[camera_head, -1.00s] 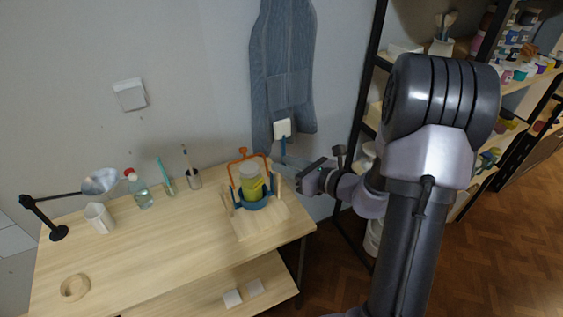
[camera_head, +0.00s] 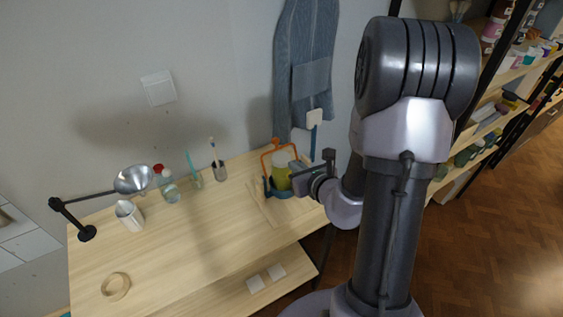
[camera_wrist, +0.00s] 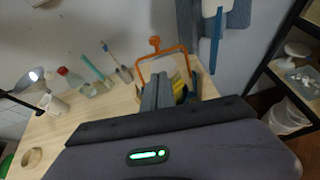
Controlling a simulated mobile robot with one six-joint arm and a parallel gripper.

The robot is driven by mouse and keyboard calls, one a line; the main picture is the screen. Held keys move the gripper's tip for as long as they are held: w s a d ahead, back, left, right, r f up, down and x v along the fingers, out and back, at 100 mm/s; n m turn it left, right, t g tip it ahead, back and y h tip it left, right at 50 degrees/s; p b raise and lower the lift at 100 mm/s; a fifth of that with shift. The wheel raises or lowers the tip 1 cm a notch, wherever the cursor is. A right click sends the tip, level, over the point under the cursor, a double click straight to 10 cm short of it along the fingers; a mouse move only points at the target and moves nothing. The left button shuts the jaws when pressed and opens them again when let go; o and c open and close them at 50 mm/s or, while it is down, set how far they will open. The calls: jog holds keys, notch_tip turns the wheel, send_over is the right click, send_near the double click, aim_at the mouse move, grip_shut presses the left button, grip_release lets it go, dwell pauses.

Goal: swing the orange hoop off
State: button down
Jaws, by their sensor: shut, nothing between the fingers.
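The orange hoop (camera_head: 267,158) stands upright over a jar with yellow-green contents (camera_head: 282,170), which sits in a blue holder (camera_head: 279,193) near the table's right end. In the wrist view the hoop (camera_wrist: 161,55) has a small orange knob on top and rises just beyond my fingers. My gripper (camera_wrist: 155,92) is shut and empty, in front of the jar and largely hiding it and the holder there. In the head view my gripper (camera_head: 297,178) is at the jar's right side. Whether it touches the hoop or holder, I cannot tell.
A lamp (camera_head: 133,180), white cup (camera_head: 129,215), red-capped bottle (camera_head: 167,187) and brush cup (camera_head: 219,172) stand left on the table. A ring (camera_head: 115,286) lies at the front. An apron (camera_head: 305,60) hangs behind; shelves (camera_head: 490,125) stand right. The table's middle is clear.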

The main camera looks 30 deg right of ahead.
jog(key=w+f+b, duration=0.1)
jog(key=b, duration=0.3)
jog(key=p, duration=0.2)
send_near(277, 146)
jog(key=x, duration=0.2)
jog(key=f+x, duration=0.1)
jog(key=x, duration=0.2)
jog(key=shift+s, duration=0.25)
jog(key=shift+w+a+r, duration=0.1)
jog(key=shift+w+r, duration=0.2)
jog(key=shift+w, duration=0.55)
jog(key=shift+s, duration=0.1)
